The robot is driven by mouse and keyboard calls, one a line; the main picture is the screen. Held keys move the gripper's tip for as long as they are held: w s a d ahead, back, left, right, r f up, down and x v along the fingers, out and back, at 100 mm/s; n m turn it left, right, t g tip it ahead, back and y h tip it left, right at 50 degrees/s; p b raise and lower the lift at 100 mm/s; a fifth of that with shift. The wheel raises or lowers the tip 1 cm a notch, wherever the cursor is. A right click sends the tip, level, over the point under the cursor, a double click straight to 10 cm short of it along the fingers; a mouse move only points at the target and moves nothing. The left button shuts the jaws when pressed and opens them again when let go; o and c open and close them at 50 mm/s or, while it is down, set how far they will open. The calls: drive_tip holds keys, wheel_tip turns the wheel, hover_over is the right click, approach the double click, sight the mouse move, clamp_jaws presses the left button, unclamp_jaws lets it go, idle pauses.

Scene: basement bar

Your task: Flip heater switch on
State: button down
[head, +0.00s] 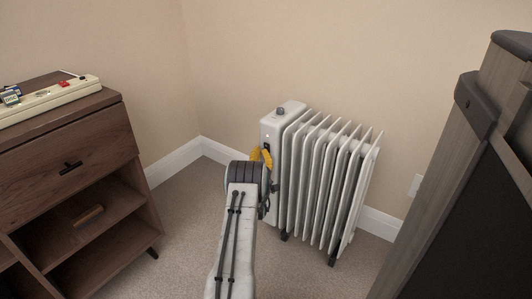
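A white oil-filled radiator heater (312,180) stands on the carpet against the back wall, right of centre. My gripper (260,155), with yellow fingertips, is right at that front panel, below the light. The fingertips look close to or touching the panel; I cannot tell which. The switch itself is hidden behind my gripper and wrist. How far the fingers are apart is not clear.
A brown wooden cabinet (60,140) with a drawer and open shelves stands at the left. A white power strip (50,100) with a red switch lies on it. A dark grey wooden unit (455,190) fills the right side. A wall outlet (415,185) is right of the heater.

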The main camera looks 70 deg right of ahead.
drive_tip(key=shift+a, duration=0.1)
drive_tip(key=shift+w+a+r, duration=0.1)
drive_tip(key=shift+w+a, duration=0.05)
drive_tip(key=shift+a, duration=0.45)
idle(0.7)
